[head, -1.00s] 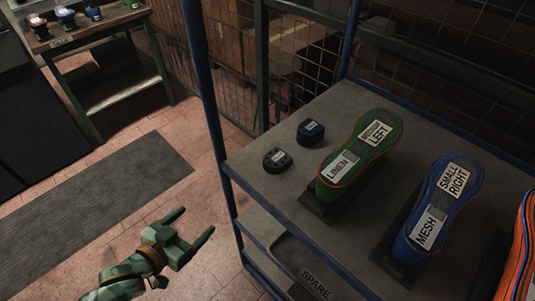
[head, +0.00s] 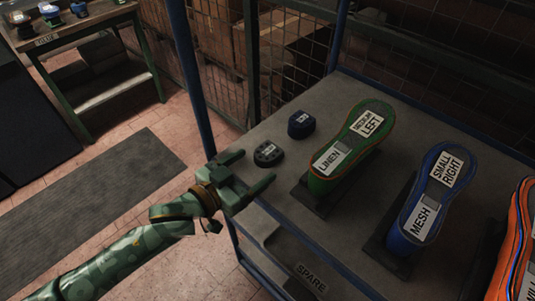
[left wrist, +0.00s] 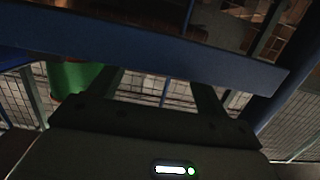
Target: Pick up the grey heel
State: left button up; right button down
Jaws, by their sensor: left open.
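The grey heel (head: 268,154), a small dark block with a white label, lies on the grey shelf top near its front left corner. My left gripper (head: 256,168) is open and empty at the shelf's front edge, its fingertips pointing toward the grey heel, close to it in the picture. I cannot tell its exact height against the shelf. In the left wrist view the jaws (left wrist: 158,92) are apart with the blue shelf rail (left wrist: 140,45) across them; the grey heel does not show there. My right gripper is not in view.
A blue heel (head: 301,124) lies just behind the grey one. A green shoe form (head: 352,150) marked LEFT stands to the right, then a blue one (head: 431,205) and an orange one (head: 518,255). A blue post (head: 187,80) rises at the shelf's left. A SPARE tray (head: 290,262) sits below.

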aim_at(257, 160)
pick_arm(q)
jog(key=x, duration=0.2)
jog(key=b+x, duration=0.1)
jog(key=x, duration=0.1)
jog(key=shift+w+r, duration=0.15)
jog(key=shift+w, duration=0.3)
jog(key=shift+s+r, duration=0.1)
jog(key=c, duration=1.1)
